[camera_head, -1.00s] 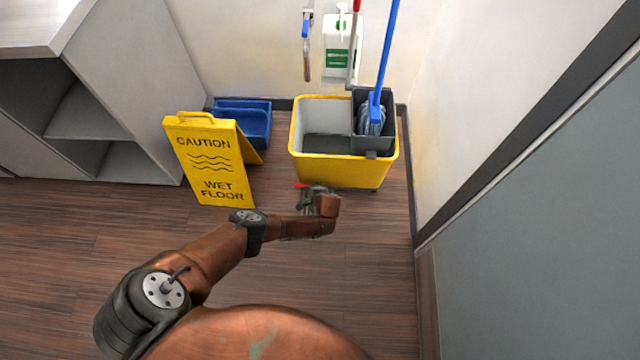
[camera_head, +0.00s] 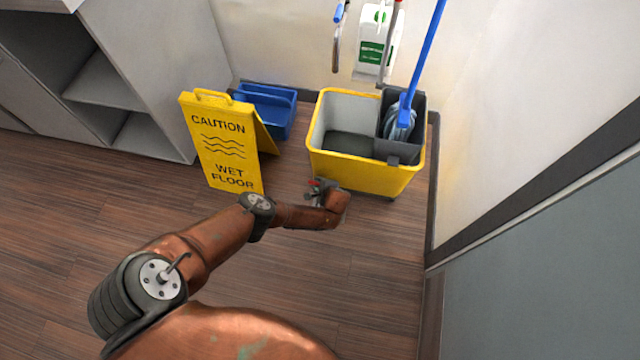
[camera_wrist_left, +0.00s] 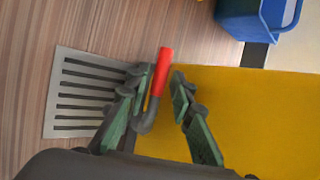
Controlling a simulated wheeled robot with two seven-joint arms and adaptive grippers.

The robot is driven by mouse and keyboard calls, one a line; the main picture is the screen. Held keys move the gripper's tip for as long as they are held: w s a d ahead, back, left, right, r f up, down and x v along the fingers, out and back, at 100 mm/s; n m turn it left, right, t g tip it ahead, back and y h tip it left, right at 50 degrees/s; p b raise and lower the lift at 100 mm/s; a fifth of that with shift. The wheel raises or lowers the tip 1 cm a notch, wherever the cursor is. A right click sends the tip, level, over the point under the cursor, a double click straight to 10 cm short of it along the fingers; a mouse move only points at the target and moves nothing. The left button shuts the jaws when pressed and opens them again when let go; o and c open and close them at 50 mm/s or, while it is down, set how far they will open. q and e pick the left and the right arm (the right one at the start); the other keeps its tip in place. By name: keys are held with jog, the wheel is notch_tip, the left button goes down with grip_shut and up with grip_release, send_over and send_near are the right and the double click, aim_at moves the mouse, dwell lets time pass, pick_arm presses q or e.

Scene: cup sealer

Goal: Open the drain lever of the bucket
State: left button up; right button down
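The yellow mop bucket (camera_head: 365,176) stands on the floor by the wall, with its grey inside open to the top. Its drain lever, a grey bent rod with a red grip (camera_wrist_left: 160,72), shows in the left wrist view against the yellow bucket wall. In the head view only a bit of red (camera_head: 315,182) shows at my left gripper (camera_head: 319,189). In the left wrist view my left gripper (camera_wrist_left: 162,88) is open, its green-padded fingers on either side of the lever. The lever is nearer the left-hand finger, with a gap to the other. My right gripper is out of view.
A yellow caution sign (camera_head: 222,150) stands left of the bucket, with a blue bin (camera_head: 268,110) behind it. A blue-handled mop (camera_head: 425,55) stands in the grey wringer (camera_head: 408,152). A slotted floor grate (camera_wrist_left: 60,50) lies near the lever.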

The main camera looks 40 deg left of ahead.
pick_arm(q)
jog(key=shift+c, duration=0.2)
grip_shut()
dwell(0.5)
